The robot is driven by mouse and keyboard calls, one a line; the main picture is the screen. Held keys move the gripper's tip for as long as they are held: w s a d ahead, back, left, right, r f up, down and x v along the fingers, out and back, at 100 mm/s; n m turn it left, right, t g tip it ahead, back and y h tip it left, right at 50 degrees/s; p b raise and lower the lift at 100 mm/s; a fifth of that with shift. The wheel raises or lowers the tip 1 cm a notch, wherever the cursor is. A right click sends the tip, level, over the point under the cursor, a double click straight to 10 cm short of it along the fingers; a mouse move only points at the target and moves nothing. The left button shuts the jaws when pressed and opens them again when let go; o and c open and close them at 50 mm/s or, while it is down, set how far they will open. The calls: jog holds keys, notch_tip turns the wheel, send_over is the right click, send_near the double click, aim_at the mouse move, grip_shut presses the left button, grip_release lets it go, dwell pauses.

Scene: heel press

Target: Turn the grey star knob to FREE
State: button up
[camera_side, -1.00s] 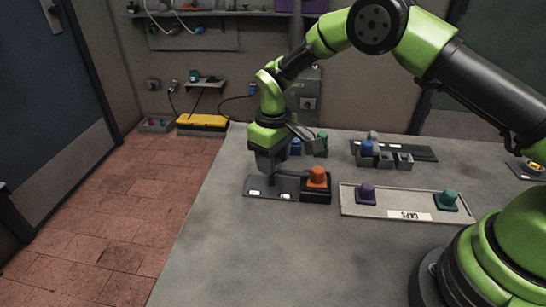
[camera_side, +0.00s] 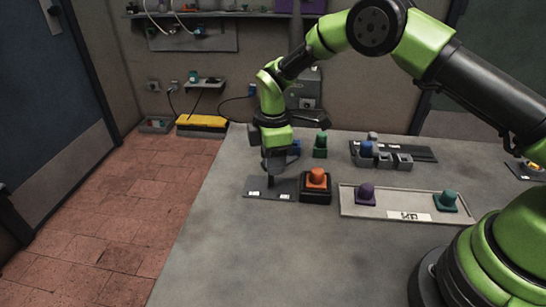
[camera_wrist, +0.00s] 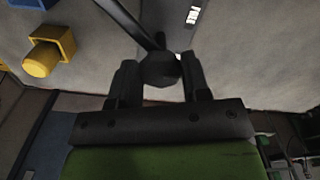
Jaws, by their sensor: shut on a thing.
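In the wrist view, my gripper (camera_wrist: 158,85) has its two dark fingers on either side of a dark grey knob (camera_wrist: 160,68). A dark bar (camera_wrist: 125,18) runs from the knob toward the top of the picture. In the side view, my gripper (camera_side: 276,172) points down over a dark plate (camera_side: 257,189) with small white labels (camera_side: 285,196). The knob is mostly hidden by the gripper there.
An orange cap (camera_side: 317,177) sits in a black box just right of the plate. A tray (camera_side: 388,212) with a purple cap (camera_side: 367,193) and a teal cap (camera_side: 446,200) lies further right. A green cap (camera_side: 320,146) stands behind. The front of the table is clear.

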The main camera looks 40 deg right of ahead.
jog(key=n, duration=0.3)
jog(key=shift+n, duration=0.3)
jog(key=shift+w+n, duration=0.15)
jog(key=shift+n, duration=1.55)
jog(key=o, duration=1.3)
notch_tip(320, 180, up, 9)
jog(key=shift+f, duration=0.1)
jog(key=shift+r, duration=0.6)
